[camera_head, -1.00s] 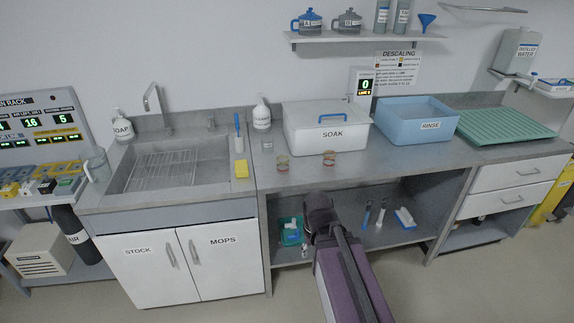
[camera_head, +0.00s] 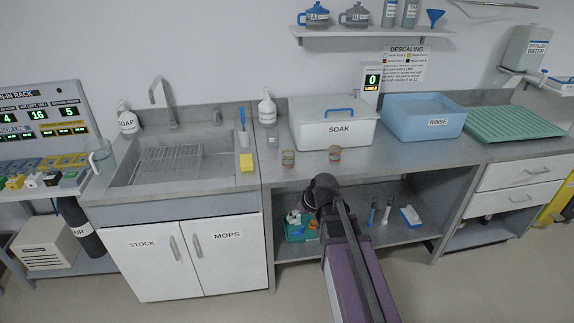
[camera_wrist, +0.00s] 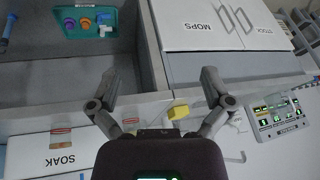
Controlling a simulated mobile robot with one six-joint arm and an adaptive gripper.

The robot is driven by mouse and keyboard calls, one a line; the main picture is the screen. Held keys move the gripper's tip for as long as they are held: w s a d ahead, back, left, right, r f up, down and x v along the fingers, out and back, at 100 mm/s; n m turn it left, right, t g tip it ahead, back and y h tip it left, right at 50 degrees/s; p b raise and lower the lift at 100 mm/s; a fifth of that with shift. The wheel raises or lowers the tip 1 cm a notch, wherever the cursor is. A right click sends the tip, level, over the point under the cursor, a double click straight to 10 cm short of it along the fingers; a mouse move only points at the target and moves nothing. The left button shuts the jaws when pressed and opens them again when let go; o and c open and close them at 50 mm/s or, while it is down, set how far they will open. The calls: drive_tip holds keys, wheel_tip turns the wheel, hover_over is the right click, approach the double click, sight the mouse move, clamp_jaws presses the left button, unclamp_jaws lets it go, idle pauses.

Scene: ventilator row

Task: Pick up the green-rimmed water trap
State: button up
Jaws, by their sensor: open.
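Two small clear jars with brownish contents stand on the grey counter in front of the SOAK tub. The left jar (camera_head: 288,158) seems to have a greenish rim, and the right jar (camera_head: 335,154) a reddish one; they are too small to be sure. In the wrist view, the left jar (camera_wrist: 132,121) is partly hidden by my gripper's left finger and the right jar (camera_wrist: 60,130) lies further left. My gripper (camera_wrist: 158,80) is open and empty, apart from both jars. In the head view my arm hides its fingers, near the counter's front edge.
The white SOAK tub (camera_head: 331,133) and blue RINSE basin (camera_head: 424,104) stand behind and right. A yellow sponge (camera_head: 246,162) lies by the sink (camera_head: 169,160). A teal bin (camera_head: 297,234) with small parts is on the shelf below. Counter between the jars is clear.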

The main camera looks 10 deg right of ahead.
drive_tip(key=w+d+r+t+b, duration=0.1)
drive_tip(key=w+d+r+t, duration=0.1)
drive_tip(key=w, duration=0.5)
drive_tip(key=w+d+r+n+t+y+b, duration=0.1)
drive_tip(key=w+d+r+t, duration=0.1)
drive_tip(key=w+t, duration=0.2)
drive_tip(key=w+d+r+t+b, duration=0.1)
drive_tip(key=w+d+r+t, duration=0.1)
drive_tip(key=w, duration=0.9)
drive_tip(key=shift+d+n+t+y, duration=0.15)
drive_tip(key=shift+n+t+y, duration=0.15)
drive_tip(key=shift+t+y, duration=0.1)
drive_tip(key=shift+w, duration=0.1)
drive_tip(key=b, duration=0.3)
approach(286, 154)
drive_tip(key=shift+x, duration=0.9)
drive_tip(key=shift+w, duration=0.3)
drive_tip(key=shift+a+b+x, duration=0.1)
drive_tip(key=shift+b+x, duration=0.5)
drive_tip(key=shift+x, duration=0.7)
drive_tip(key=shift+a+b+x, duration=0.15)
drive_tip(key=shift+b+x, duration=0.45)
drive_tip(key=shift+x, duration=0.75)
drive_tip(key=shift+s, duration=0.1)
